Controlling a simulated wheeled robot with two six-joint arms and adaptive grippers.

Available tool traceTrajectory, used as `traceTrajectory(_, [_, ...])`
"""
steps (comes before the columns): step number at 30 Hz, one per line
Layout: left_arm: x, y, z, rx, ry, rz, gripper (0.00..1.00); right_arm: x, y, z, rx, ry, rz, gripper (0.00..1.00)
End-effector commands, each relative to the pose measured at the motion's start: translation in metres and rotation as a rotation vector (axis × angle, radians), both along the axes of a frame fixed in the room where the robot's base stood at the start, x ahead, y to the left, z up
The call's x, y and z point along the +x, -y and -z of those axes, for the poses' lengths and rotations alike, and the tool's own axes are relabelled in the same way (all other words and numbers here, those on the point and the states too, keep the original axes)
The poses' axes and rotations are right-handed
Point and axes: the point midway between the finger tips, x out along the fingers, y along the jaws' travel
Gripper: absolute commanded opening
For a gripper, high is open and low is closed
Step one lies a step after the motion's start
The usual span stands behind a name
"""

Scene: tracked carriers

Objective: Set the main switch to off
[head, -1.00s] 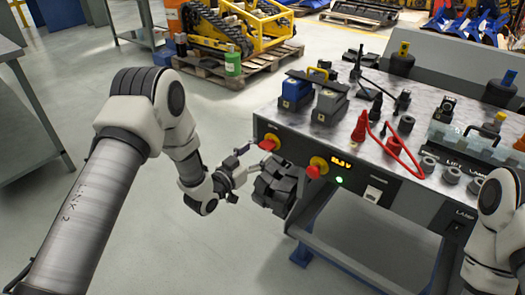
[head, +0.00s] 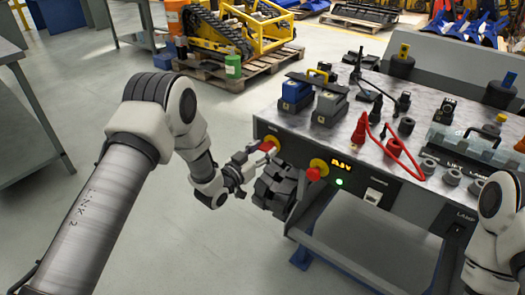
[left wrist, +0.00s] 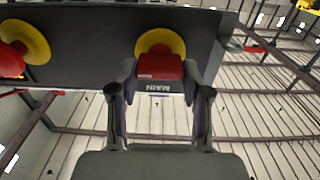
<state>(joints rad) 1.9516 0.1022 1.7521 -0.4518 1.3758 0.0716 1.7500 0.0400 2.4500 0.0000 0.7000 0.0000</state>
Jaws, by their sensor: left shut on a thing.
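The main switch is a red handle (head: 267,145) on a yellow disc, at the left end of the bench's front panel. In the left wrist view its red handle (left wrist: 160,66) sits over the yellow disc, with the label MAIN beside it. My left gripper (head: 255,150) reaches the switch from the left. In the left wrist view its two fingers (left wrist: 159,76) are closed on the handle's sides. The handle's exact turn angle is hard to read. My right arm shows at the right edge, but its gripper is out of view.
A second red knob (head: 313,173) on yellow sits to the right on the panel, near an amber display (head: 341,166) and a lit green lamp (head: 341,183). A dark blocky shape lies close to my left gripper. Batteries (head: 296,91) and a red cable (head: 399,150) are on top.

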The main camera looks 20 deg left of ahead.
Motion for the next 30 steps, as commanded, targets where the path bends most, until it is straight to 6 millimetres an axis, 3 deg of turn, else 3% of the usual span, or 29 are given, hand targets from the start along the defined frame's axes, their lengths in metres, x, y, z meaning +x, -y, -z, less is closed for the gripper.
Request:
traceTrajectory(11, [0.0004, -0.0008, -0.0004, -0.175, -0.063, 0.000, 0.13, 0.0000, 0.0000, -0.0023, 0.000, 0.000, 0.000, 0.55])
traceTrajectory(30, [0.0014, -0.0031, 0.0005, -0.735, -0.266, 0.001, 0.13, 0.0000, 0.0000, -0.0074, 0.000, 0.000, 0.000, 0.55])
